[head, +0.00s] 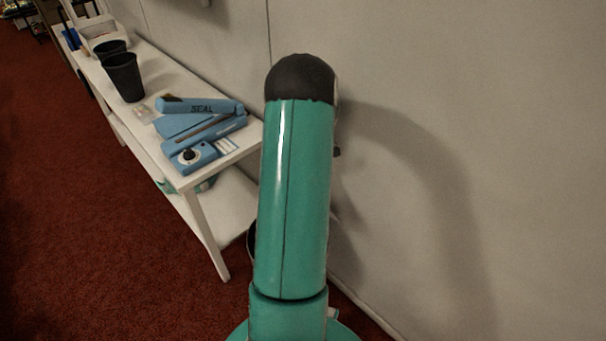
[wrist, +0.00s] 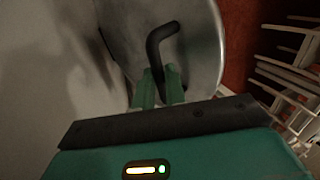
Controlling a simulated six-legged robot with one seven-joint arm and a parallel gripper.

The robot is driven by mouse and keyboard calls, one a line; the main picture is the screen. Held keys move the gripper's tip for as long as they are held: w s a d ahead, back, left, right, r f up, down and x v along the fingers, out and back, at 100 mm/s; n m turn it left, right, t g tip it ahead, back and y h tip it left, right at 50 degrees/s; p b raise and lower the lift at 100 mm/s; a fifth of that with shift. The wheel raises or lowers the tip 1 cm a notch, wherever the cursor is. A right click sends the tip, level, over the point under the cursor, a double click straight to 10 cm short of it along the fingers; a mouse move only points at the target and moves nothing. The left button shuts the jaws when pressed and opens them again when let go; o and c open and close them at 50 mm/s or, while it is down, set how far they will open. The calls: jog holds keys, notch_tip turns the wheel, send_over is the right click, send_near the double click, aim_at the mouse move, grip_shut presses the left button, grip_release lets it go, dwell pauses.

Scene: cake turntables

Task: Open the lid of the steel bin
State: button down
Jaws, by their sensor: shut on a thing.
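The steel bin's lid (wrist: 196,42) is a pale grey metal disc with a rounded rim at the top of the wrist view. A dark bent handle (wrist: 155,45) stands on it. My gripper (wrist: 159,76) has its two green fingers on either side of the handle's lower end and is shut on it. I cannot tell from this view whether the lid is raised off the bin. In the head view my teal arm covers the middle, and only a sliver of a dark round rim, perhaps the bin, shows behind its left side. My gripper is hidden there.
A white bench (head: 205,215) along the wall (head: 430,70) carries a blue heat sealer (head: 200,125) and black cups (head: 123,77). Red carpet (head: 70,190) lies open at the left. White racks (wrist: 290,75) stand right of the lid in the wrist view.

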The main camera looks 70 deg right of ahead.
jog(key=shift+s+f, duration=0.3)
jog(key=shift+s, duration=0.1)
jog(key=c, duration=1.5)
grip_release()
jog(key=shift+d, duration=0.1)
jog(key=shift+o, duration=0.2)
jog(key=shift+w+r, duration=0.15)
jog(key=shift+w, duration=0.05)
jog(key=r, duration=0.3)
jog(key=shift+s+a+r, duration=0.1)
jog(key=shift+a+r, duration=0.15)
jog(key=shift+r, duration=0.1)
jog(key=s+a+r, duration=0.3)
jog(key=a+r, duration=0.6)
jog(key=a, duration=0.4)
jog(key=shift+s+r, duration=0.15)
jog(key=shift+s, duration=0.25)
